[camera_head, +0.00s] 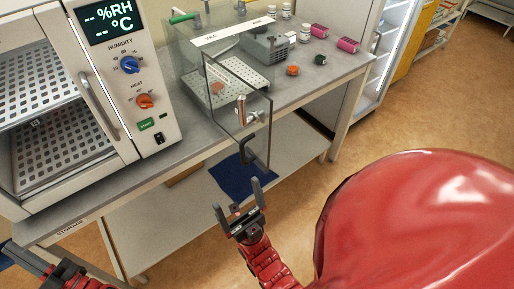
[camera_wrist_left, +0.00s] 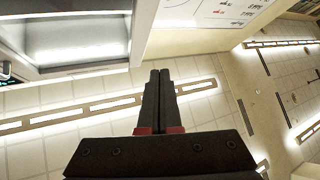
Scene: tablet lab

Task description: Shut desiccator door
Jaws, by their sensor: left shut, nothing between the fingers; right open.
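The desiccator (camera_head: 204,48) is a clear box with a perforated shelf, standing on the grey bench. Its clear, dark-edged door (camera_head: 229,122) stands open, swung out past the bench's front edge. A dark handle (camera_head: 256,158) hangs at the door's lower end. My right gripper (camera_head: 238,198) is open and empty, below and in front of the door, apart from the handle. My left gripper (camera_head: 22,256) is at the lower left, far from the door. In the left wrist view its fingers (camera_wrist_left: 157,92) are shut with nothing between them.
A white humidity oven (camera_head: 145,75) stands left of the desiccator. Bottles, pink jars (camera_head: 348,45) and a grey pump (camera_head: 268,46) stand on the bench (camera_head: 310,75) to the right. A lower shelf holds a blue cloth (camera_head: 236,177). A large red surface fills the lower right.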

